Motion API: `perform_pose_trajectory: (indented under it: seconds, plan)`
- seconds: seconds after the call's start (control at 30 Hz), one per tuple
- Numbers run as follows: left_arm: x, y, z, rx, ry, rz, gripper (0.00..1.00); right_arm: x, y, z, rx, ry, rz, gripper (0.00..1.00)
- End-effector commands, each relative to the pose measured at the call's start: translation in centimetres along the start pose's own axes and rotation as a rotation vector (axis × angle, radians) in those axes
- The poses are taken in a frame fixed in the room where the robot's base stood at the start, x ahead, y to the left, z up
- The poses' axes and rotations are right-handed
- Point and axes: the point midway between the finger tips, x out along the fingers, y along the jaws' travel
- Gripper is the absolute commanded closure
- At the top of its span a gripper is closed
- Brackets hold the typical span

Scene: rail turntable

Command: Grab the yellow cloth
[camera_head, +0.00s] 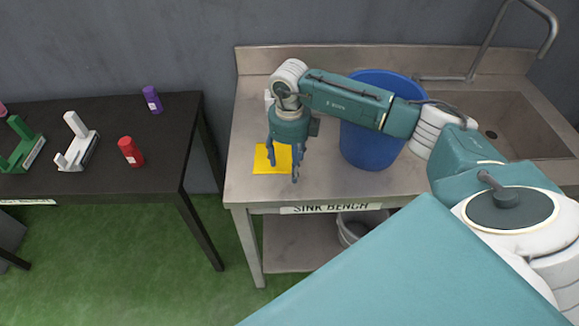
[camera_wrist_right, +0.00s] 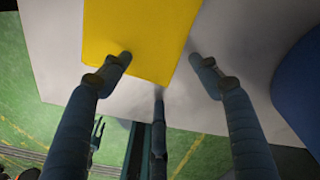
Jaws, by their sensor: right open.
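The yellow cloth (camera_head: 263,163) lies flat on the left part of the steel sink bench (camera_head: 240,185). My right gripper (camera_head: 285,168) points down over the bench at the cloth's right part, fingers spread and empty. In the right wrist view the yellow cloth (camera_wrist_right: 140,35) fills the upper middle. I cannot tell whether a fingertip touches the cloth. My left gripper is not in view.
A blue bucket (camera_head: 372,145) stands on the bench right of my gripper, under my right forearm. The sink basin (camera_head: 515,125) and faucet are at the right. A black table (camera_head: 160,150) at the left holds red and purple bottles. A small white object partly shows behind my wrist.

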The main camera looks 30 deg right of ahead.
Motion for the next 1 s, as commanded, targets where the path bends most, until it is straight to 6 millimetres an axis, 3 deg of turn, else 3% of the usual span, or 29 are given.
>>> perform_pose_trajectory:
  seconds: [0.13,0.73,1.0]
  plan:
    - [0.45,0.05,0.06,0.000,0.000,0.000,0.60,0.58,0.01,0.00,0.000,0.000,0.000,0.39]
    - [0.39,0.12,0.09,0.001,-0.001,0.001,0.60,0.68,-0.03,-0.19,0.000,0.006,-0.001,0.99]
    - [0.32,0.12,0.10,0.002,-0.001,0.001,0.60,0.55,-0.03,-0.15,0.000,0.005,-0.001,1.00]
